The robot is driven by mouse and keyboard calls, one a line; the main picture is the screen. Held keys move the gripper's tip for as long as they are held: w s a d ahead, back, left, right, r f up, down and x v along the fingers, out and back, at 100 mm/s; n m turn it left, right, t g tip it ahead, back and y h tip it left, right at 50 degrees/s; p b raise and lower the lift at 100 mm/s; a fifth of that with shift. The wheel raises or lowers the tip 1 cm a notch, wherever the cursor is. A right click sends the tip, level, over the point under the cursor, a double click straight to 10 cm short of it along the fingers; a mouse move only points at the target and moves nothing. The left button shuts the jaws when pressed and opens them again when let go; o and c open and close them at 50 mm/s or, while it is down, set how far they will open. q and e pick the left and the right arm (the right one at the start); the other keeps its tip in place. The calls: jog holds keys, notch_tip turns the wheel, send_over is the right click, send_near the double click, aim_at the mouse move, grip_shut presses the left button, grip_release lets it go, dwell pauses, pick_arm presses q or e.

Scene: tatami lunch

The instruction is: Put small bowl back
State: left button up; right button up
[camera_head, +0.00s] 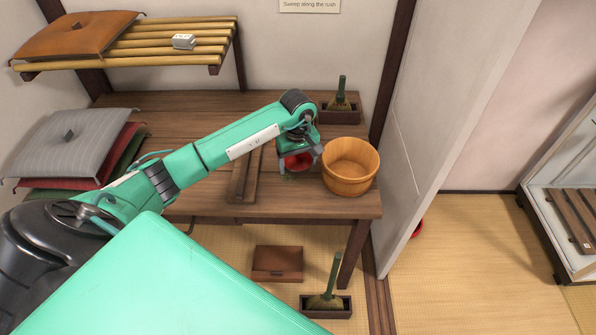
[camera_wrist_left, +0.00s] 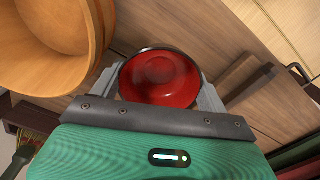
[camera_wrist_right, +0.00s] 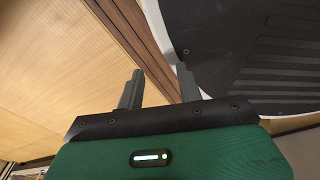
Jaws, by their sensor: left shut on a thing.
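The small bowl (camera_head: 297,161) is red inside with a dark rim. My left gripper (camera_head: 299,170) is shut on it, above the wooden table (camera_head: 220,208) and just left of the wooden tub (camera_head: 350,166). In the left wrist view the bowl (camera_wrist_left: 160,77) sits between the two fingers, its red inside facing the camera. Whether the bowl touches the table I cannot tell. My right gripper (camera_wrist_right: 158,88) shows only in its own wrist view, with its fingers apart and nothing between them.
Dark wooden bars (camera_head: 245,176) lie left of the bowl. A brush in a box (camera_head: 340,108) stands behind the tub. Stacked cushions (camera_head: 75,140) are at the left. A slatted shelf (camera_head: 180,42) hangs above. A brown box (camera_head: 277,264) and another brush are on the floor.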

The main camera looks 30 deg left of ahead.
aim_at(298, 168)
pick_arm(q)
jog(key=shift+f, duration=2.6)
jog(key=shift+f, duration=0.2)
jog(key=o, duration=1)
